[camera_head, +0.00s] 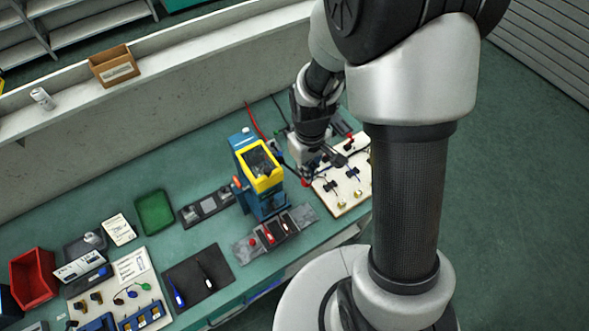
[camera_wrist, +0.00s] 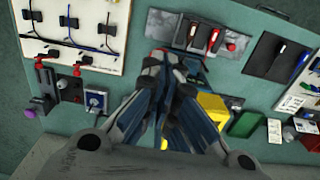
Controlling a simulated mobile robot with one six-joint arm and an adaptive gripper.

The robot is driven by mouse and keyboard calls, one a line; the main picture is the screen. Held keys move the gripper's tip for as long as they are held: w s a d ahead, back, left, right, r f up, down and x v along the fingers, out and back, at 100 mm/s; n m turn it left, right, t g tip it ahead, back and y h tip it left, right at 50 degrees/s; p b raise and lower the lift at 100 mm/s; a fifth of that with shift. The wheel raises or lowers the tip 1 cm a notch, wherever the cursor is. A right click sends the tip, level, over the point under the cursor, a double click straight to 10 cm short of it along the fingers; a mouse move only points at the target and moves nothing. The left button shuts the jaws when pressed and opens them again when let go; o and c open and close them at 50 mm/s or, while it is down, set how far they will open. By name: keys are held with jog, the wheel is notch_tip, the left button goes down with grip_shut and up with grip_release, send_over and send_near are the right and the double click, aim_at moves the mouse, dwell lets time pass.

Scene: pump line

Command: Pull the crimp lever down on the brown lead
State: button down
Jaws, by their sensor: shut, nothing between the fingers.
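A blue bench press (camera_head: 262,195) with a yellow guard (camera_head: 266,180) stands on the bench. The guard also shows in the wrist view (camera_wrist: 213,106). My gripper (camera_head: 303,172) is shut and empty, close to the press's right side; in the wrist view its fingers (camera_wrist: 168,68) fill the middle. I cannot tell whether it touches anything. An orange-red knob (camera_head: 237,182) sits at the press's left side; I cannot tell if it belongs to the crimp lever. A white board (camera_head: 350,194) at the right holds several wires in black clips. I cannot pick out the brown lead.
A grey tray (camera_head: 243,252) with red-handled tools lies in front of the press. A black mat (camera_head: 185,289) with two tools, a green bin (camera_head: 155,212) and a red bin (camera_head: 33,275) are further left. A low wall (camera_head: 180,115) runs behind the bench.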

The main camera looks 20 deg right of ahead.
aim_at(310, 185)
dwell(0.4)
jog(key=shift+f+b, duration=1)
jog(key=shift+f, duration=0.2)
jog(key=shift+s+d+f+b, duration=0.1)
jog(key=shift+s+f+b, duration=0.1)
jog(key=shift+f+b, duration=0.25)
jog(key=shift+s+d+f+b, duration=0.1)
jog(key=shift+s+f+b, duration=0.1)
jog(key=shift+f+b, duration=0.15)
jog(key=shift+f, duration=0.1)
jog(key=shift+s+f+b, duration=0.3)
jog(key=shift+f+b, duration=0.45)
jog(key=shift+f, duration=0.25)
jog(key=shift+s+d+f+b, duration=0.1)
jog(key=shift+s+f+b, duration=0.15)
jog(key=shift+f+b, duration=0.6)
